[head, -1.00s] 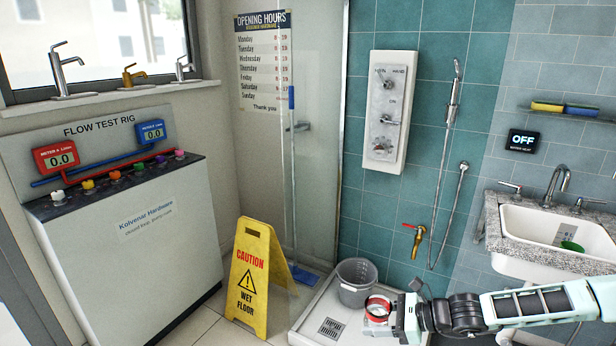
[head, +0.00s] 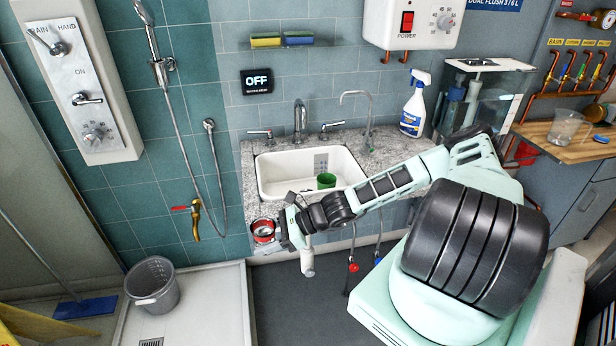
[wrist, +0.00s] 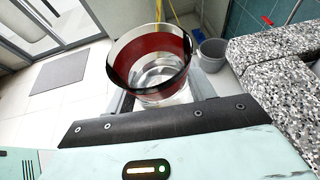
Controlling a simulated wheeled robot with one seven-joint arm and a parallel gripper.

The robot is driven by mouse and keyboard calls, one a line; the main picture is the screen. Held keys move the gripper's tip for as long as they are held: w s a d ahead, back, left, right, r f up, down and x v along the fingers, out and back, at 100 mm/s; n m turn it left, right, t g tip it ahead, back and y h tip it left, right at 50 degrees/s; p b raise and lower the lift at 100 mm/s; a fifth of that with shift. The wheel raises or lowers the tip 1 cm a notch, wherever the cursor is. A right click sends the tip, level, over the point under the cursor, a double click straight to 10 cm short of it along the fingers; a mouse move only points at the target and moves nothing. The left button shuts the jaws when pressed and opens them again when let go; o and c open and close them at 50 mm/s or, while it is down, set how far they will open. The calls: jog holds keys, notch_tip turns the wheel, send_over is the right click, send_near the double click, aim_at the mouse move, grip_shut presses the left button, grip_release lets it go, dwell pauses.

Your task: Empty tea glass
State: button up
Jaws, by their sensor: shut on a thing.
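My gripper (head: 272,232) is shut on a clear tea glass (head: 263,228), held in the air near the front left corner of the sink counter (head: 372,153). In the wrist view the glass (wrist: 152,62) is between the fingers, with its open rim showing. A dark red band runs around its upper part and its lower part looks clear. I cannot tell whether the red is liquid or part of the glass. The white sink basin (head: 283,180) is right of the gripper, with a green cup (head: 326,181) inside.
A grey bucket (head: 152,287) stands in the shower tray (head: 205,300) at lower left. A tap (head: 300,122) and a gooseneck spout (head: 368,115) rise behind the basin. A spray bottle (head: 414,105) stands on the counter. A clear jug (head: 566,128) stands on a wooden shelf at right.

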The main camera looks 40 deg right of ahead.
jog(key=s+a+r+n+g+p, duration=0.1)
jog(key=s+a+r+p, duration=0.1)
jog(key=r+p, duration=0.5)
jog(key=s+a+r+n+g+y+p, duration=0.1)
jog(key=s+a+r+p, duration=0.1)
jog(key=r+p, duration=0.6)
jog(key=shift+s+r, duration=0.3)
jog(key=shift+s, duration=0.5)
